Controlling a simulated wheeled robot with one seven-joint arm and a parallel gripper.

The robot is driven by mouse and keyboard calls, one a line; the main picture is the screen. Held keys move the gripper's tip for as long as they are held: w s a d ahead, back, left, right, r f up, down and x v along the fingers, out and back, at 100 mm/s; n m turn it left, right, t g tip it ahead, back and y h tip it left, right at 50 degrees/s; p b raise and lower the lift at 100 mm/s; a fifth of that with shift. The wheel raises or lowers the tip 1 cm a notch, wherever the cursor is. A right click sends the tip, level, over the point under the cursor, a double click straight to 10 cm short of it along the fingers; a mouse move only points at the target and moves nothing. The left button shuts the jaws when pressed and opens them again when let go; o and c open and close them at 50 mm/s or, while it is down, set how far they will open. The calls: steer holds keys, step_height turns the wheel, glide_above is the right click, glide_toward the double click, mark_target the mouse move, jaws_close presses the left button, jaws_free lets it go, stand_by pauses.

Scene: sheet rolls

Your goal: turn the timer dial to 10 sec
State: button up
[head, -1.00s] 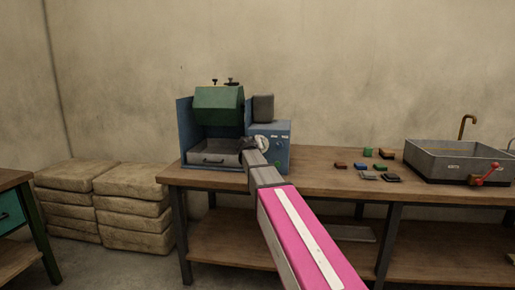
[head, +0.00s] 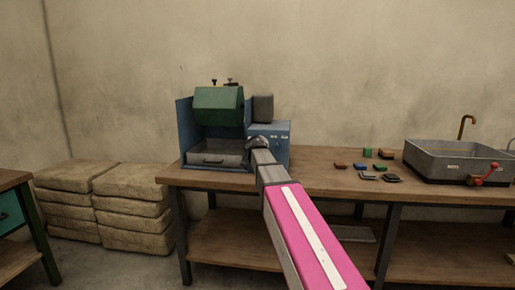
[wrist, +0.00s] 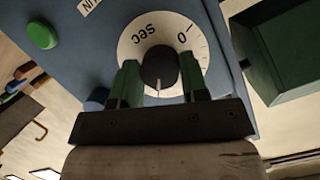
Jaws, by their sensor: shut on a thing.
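The timer dial is a dark round knob (wrist: 160,66) on a white face (wrist: 143,33) marked "0" and "Sec", which appears upside down in the wrist view. A pale pointer line on the knob points to the bottom of that picture. My gripper (wrist: 162,80) has its two green fingers on either side of the knob, shut on it. In the head view my gripper (head: 257,144) is at the front of the blue control box (head: 282,138), and my arm and gripper hide the dial there.
A green button (wrist: 42,36) is on the same blue panel. The machine with a green hood (head: 218,105) stands left of the control box. Several small coloured blocks (head: 381,167) and a grey sink (head: 445,160) are farther right on the bench (head: 330,184).

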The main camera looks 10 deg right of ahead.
stand_by(0.4)
steer(key=o, duration=0.9)
steer(key=v, duration=1)
steer(key=shift+s+d+r, duration=0.1)
steer(key=shift+s, duration=0.3)
